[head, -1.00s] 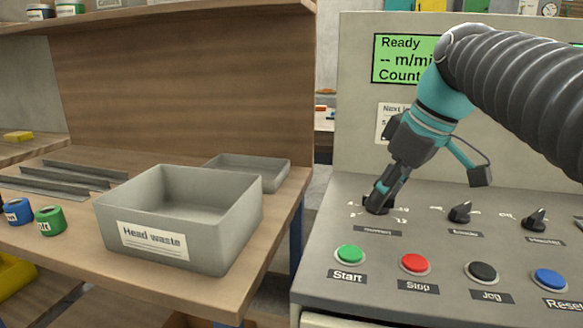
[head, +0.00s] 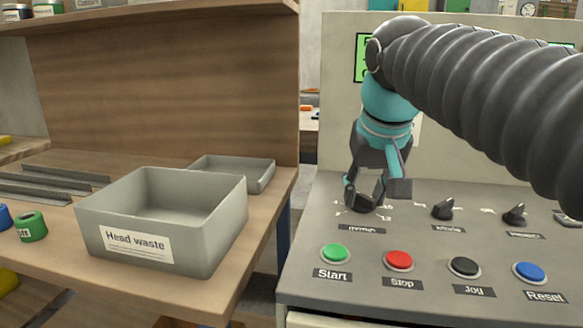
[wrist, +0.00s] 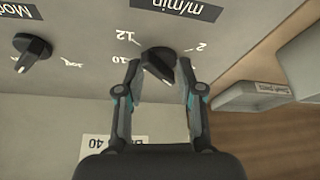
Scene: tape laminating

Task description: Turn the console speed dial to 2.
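The speed dial, a black knob (wrist: 158,64) over the "m/min" label, sits between the two fingers of my gripper (wrist: 161,78) in the wrist view. The fingers stand apart, one on each side of the knob, with a gap visible at least on the right. The knob's ridge slants toward the lower right of the wrist view. The marks 12, 10 and 2 show around it; 2 is at the upper right. In the head view my gripper (head: 365,193) points down at the dial (head: 362,206), partly covering it; its scale is hard to read there.
Two similar knobs (head: 443,208) (head: 515,213) stand right of the dial. Start (head: 335,253), Stop (head: 398,259), Jog (head: 464,265) and Reset (head: 529,271) buttons lie in front. The arm hides most of the green display (head: 360,62). A Head waste bin (head: 138,244) stands on the left bench.

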